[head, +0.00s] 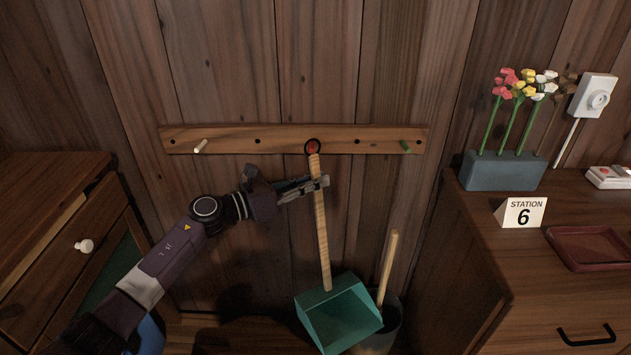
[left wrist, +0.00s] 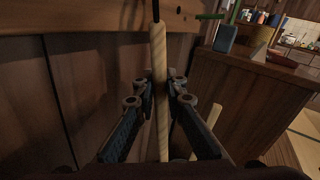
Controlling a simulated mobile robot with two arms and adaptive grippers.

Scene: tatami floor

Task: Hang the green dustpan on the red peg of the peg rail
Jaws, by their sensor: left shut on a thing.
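The green dustpan (head: 338,314) hangs pan-down on a long wooden handle (head: 320,225), tilted slightly, in front of the wall. A dark loop at the handle's top surrounds the red peg (head: 312,149) in the head view. I cannot tell how far the loop is over the peg. The peg rail (head: 230,139) is a wooden board on the wall. My left gripper (head: 316,184) is shut on the handle a little below its top. The left wrist view shows the handle (left wrist: 159,50) between the fingers (left wrist: 163,90). The red peg is hidden there.
The rail also has a white peg (head: 201,146) at left and a green peg (head: 406,147) at right. A dark bucket (head: 392,322) with a wooden stick stands beside the pan. Cabinets flank the space, left (head: 45,215) and right (head: 480,235).

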